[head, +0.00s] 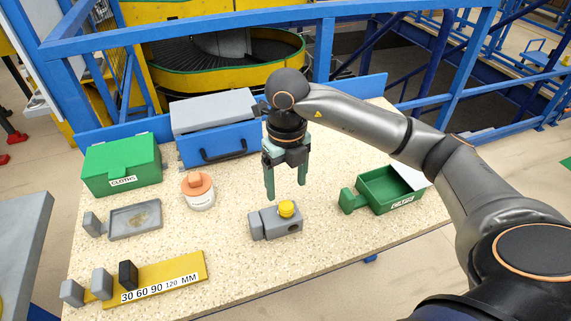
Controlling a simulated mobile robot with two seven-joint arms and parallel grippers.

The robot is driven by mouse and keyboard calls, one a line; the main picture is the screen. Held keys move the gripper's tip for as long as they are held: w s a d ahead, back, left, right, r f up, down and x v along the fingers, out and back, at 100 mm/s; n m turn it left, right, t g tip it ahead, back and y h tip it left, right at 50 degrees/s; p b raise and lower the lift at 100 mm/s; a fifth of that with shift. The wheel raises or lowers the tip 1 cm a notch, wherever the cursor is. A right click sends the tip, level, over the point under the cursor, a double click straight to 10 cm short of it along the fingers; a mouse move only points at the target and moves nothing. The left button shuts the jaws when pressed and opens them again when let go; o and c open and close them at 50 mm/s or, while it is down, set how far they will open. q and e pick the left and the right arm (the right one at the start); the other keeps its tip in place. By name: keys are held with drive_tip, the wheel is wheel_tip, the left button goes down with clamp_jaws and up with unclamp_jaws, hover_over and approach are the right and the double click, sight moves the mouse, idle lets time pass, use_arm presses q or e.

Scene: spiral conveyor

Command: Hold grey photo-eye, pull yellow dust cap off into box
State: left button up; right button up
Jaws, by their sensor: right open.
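The grey photo-eye (262,226) lies on the speckled table near its middle. The yellow dust cap (286,208) sits on its right part, on the top side. My right gripper (285,194) points down above and just behind the photo-eye, open with nothing between its fingers and apart from the cap. An open green box (365,188) with a label on its front stands to the right of the photo-eye. My left gripper is not in view.
A white jar with an orange lid (198,186), a grey tray (133,222), a green lidded box (121,165) and a blue case (219,143) stand left and behind. A yellow gauge plate (190,273) lies in front. The table (330,245) is clear right of the photo-eye.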

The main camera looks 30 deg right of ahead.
sight(286, 205)
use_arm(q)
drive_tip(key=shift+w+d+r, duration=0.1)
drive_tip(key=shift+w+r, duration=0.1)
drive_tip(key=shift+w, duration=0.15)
use_arm(e)
drive_tip(key=shift+f, duration=3.15)
